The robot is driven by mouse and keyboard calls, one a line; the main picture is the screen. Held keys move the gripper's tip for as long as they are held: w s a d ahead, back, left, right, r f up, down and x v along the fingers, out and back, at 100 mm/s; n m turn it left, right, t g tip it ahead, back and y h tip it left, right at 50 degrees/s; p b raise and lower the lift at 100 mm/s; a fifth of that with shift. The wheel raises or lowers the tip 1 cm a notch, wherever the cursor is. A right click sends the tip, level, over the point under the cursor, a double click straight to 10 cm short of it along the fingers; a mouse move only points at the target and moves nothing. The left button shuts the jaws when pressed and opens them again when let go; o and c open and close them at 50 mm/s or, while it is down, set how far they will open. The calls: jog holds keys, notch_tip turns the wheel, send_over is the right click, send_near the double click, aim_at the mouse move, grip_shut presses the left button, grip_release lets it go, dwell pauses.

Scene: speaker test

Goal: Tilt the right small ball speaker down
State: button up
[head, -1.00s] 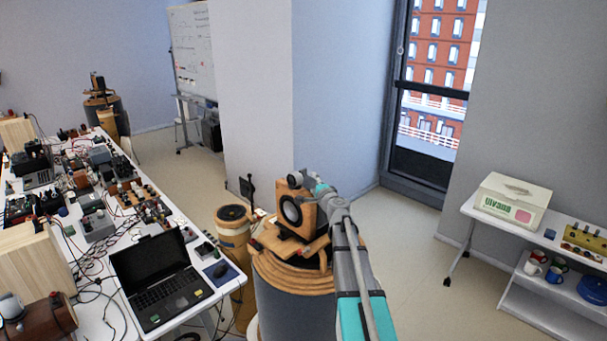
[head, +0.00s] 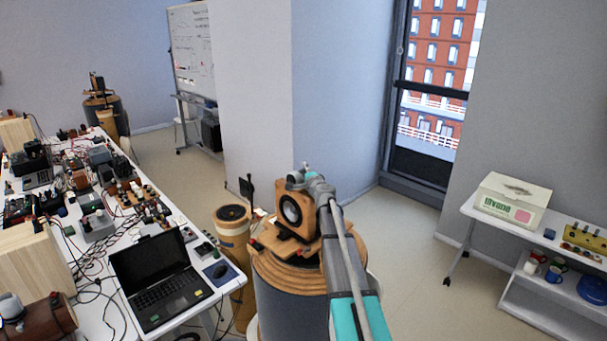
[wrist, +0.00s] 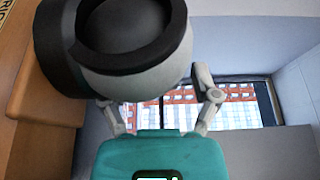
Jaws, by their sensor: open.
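The small ball speaker (wrist: 140,50) fills the upper middle of the wrist view, a pale round body with a thick black ring around its dark grey face. My gripper (wrist: 158,95) is open; its grey fingers stand apart, left and right, below and beyond the ball. I cannot tell whether either finger touches it. In the head view my arm's end (head: 308,180) is at the top of the wooden box speaker (head: 292,210), which has a black-ringed round driver. The gripper's fingers are hidden there, and the ball is not clearly distinguishable from my wrist.
The box speaker stands on a dark drum (head: 285,295) with a wooden top. A wood-coloured panel (wrist: 22,80) is close on the left in the wrist view. A cluttered table with a laptop (head: 157,275) is left; a white shelf (head: 535,290) is right.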

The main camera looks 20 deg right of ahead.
grip_shut()
dwell(0.3)
jog(key=shift+a+r+n, duration=0.1)
jog(key=shift+r+n, duration=0.1)
jog(key=shift+n, duration=0.3)
jog(key=shift+s+a+r+n+t+b, duration=0.1)
jog(key=shift+r+n+t+b, duration=0.35)
jog(key=shift+n, duration=0.45)
jog(key=shift+s+a+r+n+t+y, duration=0.1)
jog(key=shift+a+r+n+t+y, duration=0.2)
jog(key=shift+n, duration=0.55)
jog(key=shift+s+a+r+n+t+y, duration=0.1)
jog(key=shift+r+n+t+y, duration=0.2)
jog(key=shift+n, duration=0.55)
jog(key=shift+w+f, duration=0.1)
grip_release()
